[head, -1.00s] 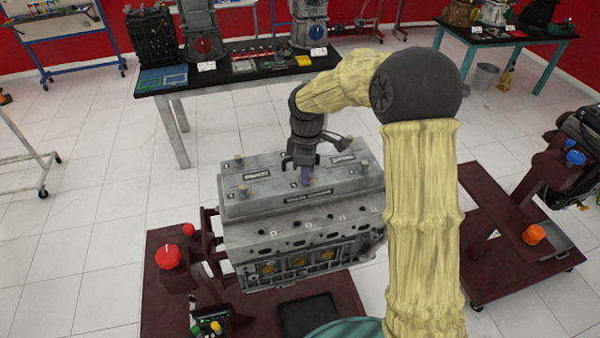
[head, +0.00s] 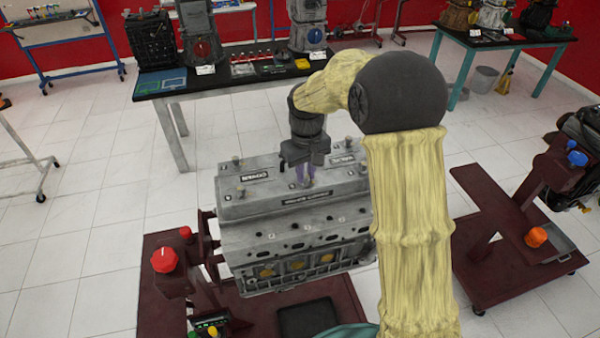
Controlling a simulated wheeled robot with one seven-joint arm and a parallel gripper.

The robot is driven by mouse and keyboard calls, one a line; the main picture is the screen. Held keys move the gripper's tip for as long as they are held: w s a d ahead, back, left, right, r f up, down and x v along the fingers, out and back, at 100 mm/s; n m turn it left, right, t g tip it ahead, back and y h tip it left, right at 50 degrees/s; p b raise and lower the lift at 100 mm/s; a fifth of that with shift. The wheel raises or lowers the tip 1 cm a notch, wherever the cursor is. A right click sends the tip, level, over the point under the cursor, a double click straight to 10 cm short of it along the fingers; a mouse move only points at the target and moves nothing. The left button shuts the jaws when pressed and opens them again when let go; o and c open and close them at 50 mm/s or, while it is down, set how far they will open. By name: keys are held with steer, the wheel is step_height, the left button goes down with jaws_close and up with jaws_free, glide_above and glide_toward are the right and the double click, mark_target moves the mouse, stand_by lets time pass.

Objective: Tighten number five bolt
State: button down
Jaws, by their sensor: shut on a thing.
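The grey engine block (head: 290,235) stands on a dark red stand, with a lighter cover plate (head: 270,204) on top. Several bolts stand upright on the cover, including one at the front left (head: 240,190), one at the back left (head: 236,160) and one at the right (head: 363,167). My gripper (head: 305,181) points straight down over the middle of the cover, its purple fingers shut on the middle bolt (head: 310,184). The fingers hide most of that bolt. The number marks are too small to read.
A red knob (head: 164,260) and a black tray (head: 308,318) are on the stand in front. A black-topped table (head: 220,75) with engine parts is behind. A second red stand (head: 510,270) is at the right. White floor is open at the left.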

steer(key=shift+s+f+m, duration=0.15)
steer(key=shift+s+m, duration=0.05)
steer(key=shift+m, duration=1)
steer(key=c, duration=1.3)
jaws_free()
steer(key=shift+s, duration=0.1)
steer(key=shift+c, duration=0.2)
steer(key=shift+r, duration=0.2)
steer(key=shift+w+r+b, duration=0.25)
steer(key=shift+r+b, duration=0.05)
steer(key=shift+r, duration=0.25)
step_height(320, 180, up, 16)
steer(key=b, duration=0.2)
steer(key=shift+r, duration=0.15)
